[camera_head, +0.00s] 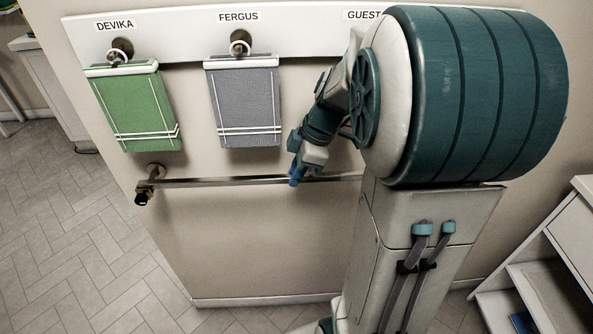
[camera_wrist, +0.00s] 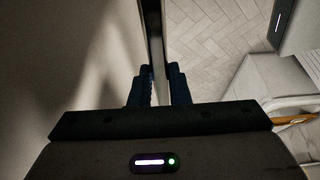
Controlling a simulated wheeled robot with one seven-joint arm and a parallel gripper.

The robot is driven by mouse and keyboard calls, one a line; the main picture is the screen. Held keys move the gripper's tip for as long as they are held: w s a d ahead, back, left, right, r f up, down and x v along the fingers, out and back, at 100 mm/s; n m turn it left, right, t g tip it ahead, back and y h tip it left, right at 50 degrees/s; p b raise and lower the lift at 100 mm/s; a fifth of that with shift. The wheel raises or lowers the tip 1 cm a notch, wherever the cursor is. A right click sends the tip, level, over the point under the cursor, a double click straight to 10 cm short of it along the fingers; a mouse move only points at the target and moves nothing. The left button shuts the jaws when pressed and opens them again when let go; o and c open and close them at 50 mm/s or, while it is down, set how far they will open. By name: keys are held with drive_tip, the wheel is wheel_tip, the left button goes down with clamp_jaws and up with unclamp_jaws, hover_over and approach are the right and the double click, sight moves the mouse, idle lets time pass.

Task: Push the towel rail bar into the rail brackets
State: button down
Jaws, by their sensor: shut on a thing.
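The towel rail bar (camera_head: 225,181) is a thin metal bar lying roughly level along the wall panel, below the hanging towels. Its left end is at the left rail bracket (camera_head: 154,172), a dark metal mount on the panel. I cannot tell whether that end is seated in the bracket. The bar's right end and any right bracket are hidden behind my arm. My gripper (camera_head: 297,175) is shut on the bar along its length, right of the left bracket. In the wrist view the bar (camera_wrist: 157,45) runs between the blue fingers of my gripper (camera_wrist: 160,78).
A green towel (camera_head: 135,108) and a grey towel (camera_head: 245,105) hang from hooks above the bar, on a white name board (camera_head: 180,30). A white shelf unit (camera_head: 550,255) stands at the right. The tiled floor (camera_head: 60,220) at the left is clear.

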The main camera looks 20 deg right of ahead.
sight(347, 174)
drive_tip(key=shift+f+b, duration=0.55)
drive_tip(key=shift+b, duration=0.1)
drive_tip(key=c, duration=1.3)
unclamp_jaws()
drive_tip(key=v, duration=0.2)
drive_tip(key=shift+d+r, duration=0.1)
drive_tip(key=shift+r, duration=0.15)
drive_tip(key=s+d, duration=0.1)
drive_tip(key=d, duration=0.2)
drive_tip(key=s+d+b, duration=0.1)
drive_tip(key=d, duration=0.3)
drive_tip(key=s+d, duration=0.2)
drive_tip(key=d, duration=0.2)
drive_tip(key=shift+d+r+b, duration=0.2)
drive_tip(key=shift+d+b, duration=0.05)
drive_tip(key=shift+b, duration=0.15)
drive_tip(key=shift+a, duration=0.1)
drive_tip(key=shift+a+r, duration=0.2)
drive_tip(key=shift+a, duration=0.1)
drive_tip(key=s+a+r+m+h+p, duration=0.1)
drive_tip(key=s+a+m+h+p, duration=0.1)
drive_tip(key=a+m, duration=0.5)
drive_tip(key=s+a+r+m+t+h+p, duration=0.1)
drive_tip(key=s+a+m+p, duration=0.3)
drive_tip(key=a, duration=0.5)
drive_tip(key=s+r+m+h, duration=0.1)
drive_tip(key=s+m, duration=0.1)
drive_tip(key=m, duration=0.1)
drive_tip(key=shift+r+m+t+p, duration=0.3)
